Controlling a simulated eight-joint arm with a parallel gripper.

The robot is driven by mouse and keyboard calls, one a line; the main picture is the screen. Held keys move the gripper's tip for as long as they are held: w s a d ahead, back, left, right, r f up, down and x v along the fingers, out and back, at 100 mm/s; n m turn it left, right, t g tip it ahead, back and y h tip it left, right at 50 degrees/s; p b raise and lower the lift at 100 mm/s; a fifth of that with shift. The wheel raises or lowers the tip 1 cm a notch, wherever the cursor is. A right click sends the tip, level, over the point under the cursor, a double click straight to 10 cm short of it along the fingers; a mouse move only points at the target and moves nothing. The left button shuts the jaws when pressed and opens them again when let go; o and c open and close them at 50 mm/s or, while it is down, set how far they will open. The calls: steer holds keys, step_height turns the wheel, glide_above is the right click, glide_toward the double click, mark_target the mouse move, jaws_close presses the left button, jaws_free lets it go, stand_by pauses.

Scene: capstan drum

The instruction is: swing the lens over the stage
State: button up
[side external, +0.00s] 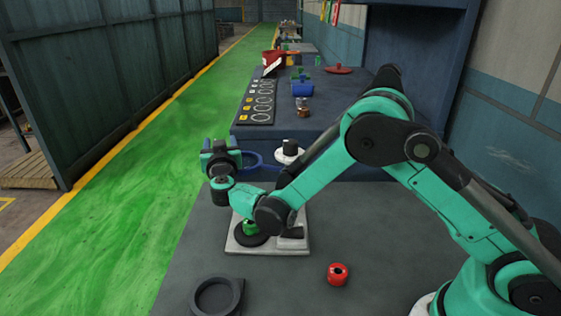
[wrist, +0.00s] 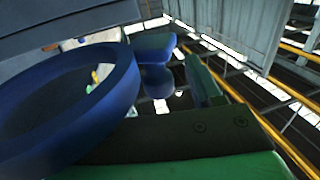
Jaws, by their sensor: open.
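The lens is a blue ring (side external: 250,167) in the side view, left of a dark post on a round white base (side external: 290,158). It looms large at the left of the wrist view (wrist: 128,95), with a blue knob (wrist: 158,81) beside its rim. The stage appears to be the dark disc (side external: 243,237) on a white plate (side external: 236,247), with a small green piece (side external: 249,227) on it, partly hidden by my arm. My gripper (side external: 220,147) is open at the ring's left end. In the wrist view the knob lies near its fingers; contact cannot be told.
A red ring-like part (side external: 338,273) and a black round holder (side external: 213,298) lie on the near bench. The green floor is left.

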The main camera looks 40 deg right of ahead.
steer(key=shift+w+d, duration=0.25)
steer(key=shift+w, duration=0.2)
jaws_close()
stand_by(1.1)
